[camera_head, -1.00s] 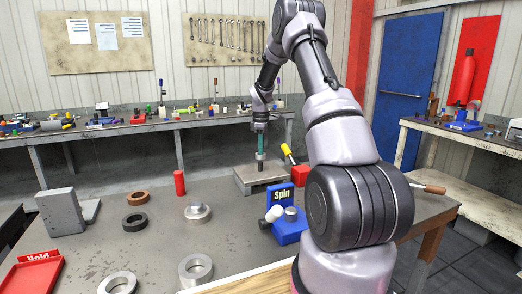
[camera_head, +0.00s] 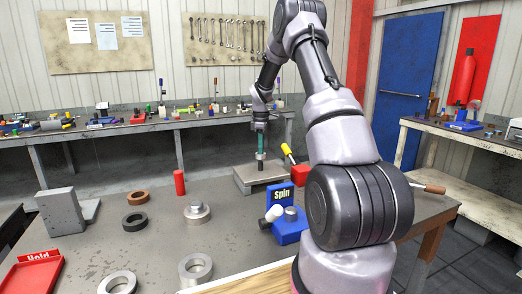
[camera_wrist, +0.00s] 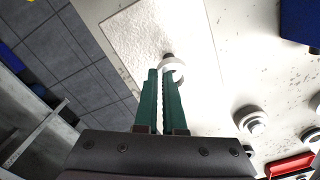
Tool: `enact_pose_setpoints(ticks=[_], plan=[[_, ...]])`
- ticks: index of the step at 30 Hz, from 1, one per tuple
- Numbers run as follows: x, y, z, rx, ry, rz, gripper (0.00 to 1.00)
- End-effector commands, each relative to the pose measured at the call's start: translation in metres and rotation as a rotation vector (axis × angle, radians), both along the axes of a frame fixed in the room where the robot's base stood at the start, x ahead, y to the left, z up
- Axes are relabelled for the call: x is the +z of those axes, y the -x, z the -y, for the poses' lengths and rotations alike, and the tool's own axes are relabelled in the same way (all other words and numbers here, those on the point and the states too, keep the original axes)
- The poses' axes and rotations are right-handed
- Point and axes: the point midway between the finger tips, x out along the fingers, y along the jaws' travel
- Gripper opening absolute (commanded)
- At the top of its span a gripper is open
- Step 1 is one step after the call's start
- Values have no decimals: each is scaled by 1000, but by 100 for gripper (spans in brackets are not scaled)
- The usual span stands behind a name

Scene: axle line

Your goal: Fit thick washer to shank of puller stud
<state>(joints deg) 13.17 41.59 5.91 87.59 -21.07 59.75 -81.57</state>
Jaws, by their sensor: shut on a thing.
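My gripper (camera_head: 261,153), with green fingers, is above the grey block (camera_head: 243,184) at the back of the table. Its fingers are close together, and it also shows in the wrist view (camera_wrist: 161,75). At the fingertips is a small pale ring (camera_wrist: 177,77), which looks like the thick washer, and I take the gripper to be shut on it. A short dark piece (camera_head: 261,167), probably the puller stud's shank, shows between the fingertips and the block. Its dark end (camera_wrist: 168,56) shows by the ring in the wrist view. I cannot tell whether the ring is around it.
A yellow-handled tool (camera_head: 287,150) and red block (camera_head: 300,175) stand close right. A red cylinder (camera_head: 180,183), brown ring (camera_head: 129,197), black ring (camera_head: 125,220), a stepped silver part (camera_head: 198,219), the blue "Spin" fixture (camera_head: 290,232) and red "Hold" tray (camera_head: 30,277) share the table.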

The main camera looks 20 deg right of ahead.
Motion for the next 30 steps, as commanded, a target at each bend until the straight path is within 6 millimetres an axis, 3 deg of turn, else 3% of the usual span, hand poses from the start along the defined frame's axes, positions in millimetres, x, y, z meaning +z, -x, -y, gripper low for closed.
enact_pose_setpoints(ticks=[30], plan=[[-23, 0, 0, 0, 0, 0, 0]])
